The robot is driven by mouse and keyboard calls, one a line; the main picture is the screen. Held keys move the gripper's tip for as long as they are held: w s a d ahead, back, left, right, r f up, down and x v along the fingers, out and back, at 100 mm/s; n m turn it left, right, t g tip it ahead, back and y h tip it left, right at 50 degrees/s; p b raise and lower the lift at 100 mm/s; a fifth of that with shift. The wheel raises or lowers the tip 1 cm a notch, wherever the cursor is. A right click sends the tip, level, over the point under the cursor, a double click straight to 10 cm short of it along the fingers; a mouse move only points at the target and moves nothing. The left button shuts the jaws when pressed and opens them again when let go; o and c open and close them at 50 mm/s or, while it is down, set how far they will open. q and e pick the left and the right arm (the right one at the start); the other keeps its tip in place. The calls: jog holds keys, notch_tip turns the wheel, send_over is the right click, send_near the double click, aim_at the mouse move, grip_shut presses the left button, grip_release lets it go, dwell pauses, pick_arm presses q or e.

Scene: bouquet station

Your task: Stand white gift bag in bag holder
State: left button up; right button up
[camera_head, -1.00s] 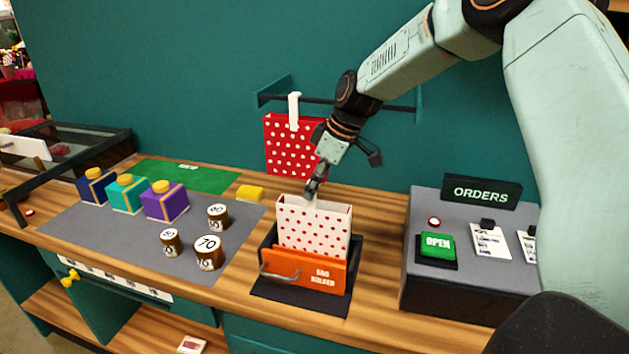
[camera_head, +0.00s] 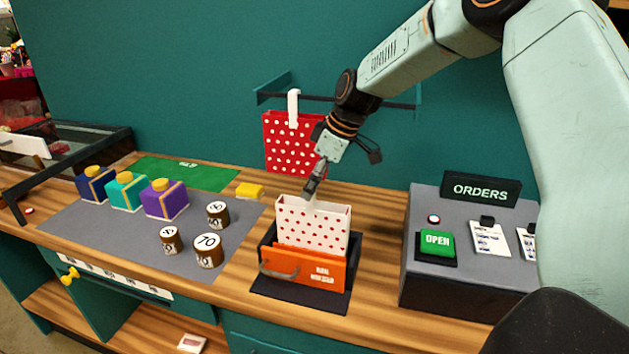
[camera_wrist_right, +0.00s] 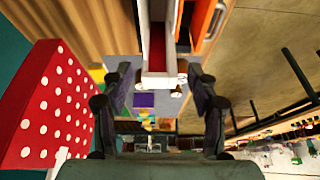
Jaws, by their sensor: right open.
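The white gift bag with red dots (camera_head: 313,226) stands upright in the orange-fronted bag holder (camera_head: 305,270) on the counter. The holder's front panel hides the bag's lower part. My right gripper (camera_head: 313,188) is just above the bag's top edge, pointing down. In the right wrist view its two fingers (camera_wrist_right: 160,95) are spread apart, with the white bag's edge (camera_wrist_right: 160,80) in the space between them. I cannot tell whether a finger touches the bag. My left gripper is not in view.
A red dotted bag (camera_head: 290,143) hangs on a dark rail behind the gripper. An orders console (camera_head: 470,240) stands to the right. Weights (camera_head: 208,250) and several coloured boxes (camera_head: 164,199) sit on a grey mat at left. The counter between holder and console is clear.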

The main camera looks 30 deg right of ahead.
jog(key=shift+r, duration=0.1)
jog(key=v, duration=1.1)
jog(key=shift+r, duration=0.35)
jog(key=shift+s+d, duration=0.1)
jog(key=shift+s, duration=0.15)
jog(key=shift+w, duration=0.1)
